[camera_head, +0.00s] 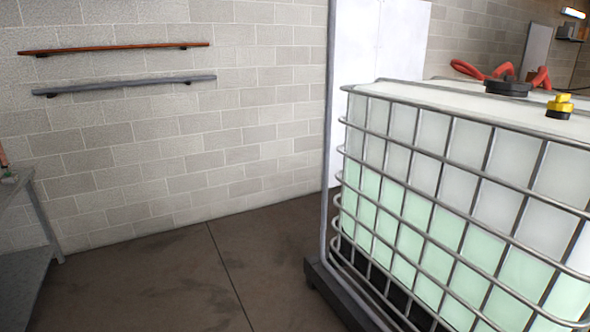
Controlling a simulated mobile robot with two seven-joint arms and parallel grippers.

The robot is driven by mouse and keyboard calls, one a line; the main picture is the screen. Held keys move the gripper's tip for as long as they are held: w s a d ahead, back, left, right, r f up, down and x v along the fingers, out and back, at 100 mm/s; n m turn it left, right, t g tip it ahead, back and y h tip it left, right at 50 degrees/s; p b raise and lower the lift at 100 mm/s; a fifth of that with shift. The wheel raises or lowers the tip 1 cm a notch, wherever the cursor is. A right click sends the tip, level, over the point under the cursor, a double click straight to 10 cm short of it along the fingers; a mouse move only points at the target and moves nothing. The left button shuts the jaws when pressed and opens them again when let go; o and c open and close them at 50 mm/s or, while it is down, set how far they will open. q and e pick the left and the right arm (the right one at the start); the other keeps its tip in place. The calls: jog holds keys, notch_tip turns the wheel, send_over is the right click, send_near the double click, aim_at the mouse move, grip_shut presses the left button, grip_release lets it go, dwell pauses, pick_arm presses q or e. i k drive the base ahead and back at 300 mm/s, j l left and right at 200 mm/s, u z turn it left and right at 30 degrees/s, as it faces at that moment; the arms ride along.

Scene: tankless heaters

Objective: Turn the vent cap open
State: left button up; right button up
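A large white caged liquid tank (440,187) fills the right side of the head view. Pale green liquid shows in its lower part. On its top, near the right edge, is a small yellow cap (560,105) on a black base. A wide dark round lid (507,88) sits on the tank top, left of and behind the yellow cap. I cannot tell which of the two is the vent cap, nor whether it is turned open. Neither of my grippers shows in this view.
A red hose (500,71) lies behind the tank top. A dark pallet (340,297) is under the tank. A grey table (30,225) stands at the far left. Two wall rails (120,85) are on the block wall. The floor (180,280) between table and tank is clear.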

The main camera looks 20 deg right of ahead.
aim_at(562, 103)
jog(key=i+z, duration=0.2)
jog(key=z, duration=0.2)
jog(key=i+j+z, duration=0.15)
jog(key=z, duration=0.2)
jog(key=i+j+z, duration=0.15)
jog(key=i+z, duration=0.25)
jog(key=k, duration=0.1)
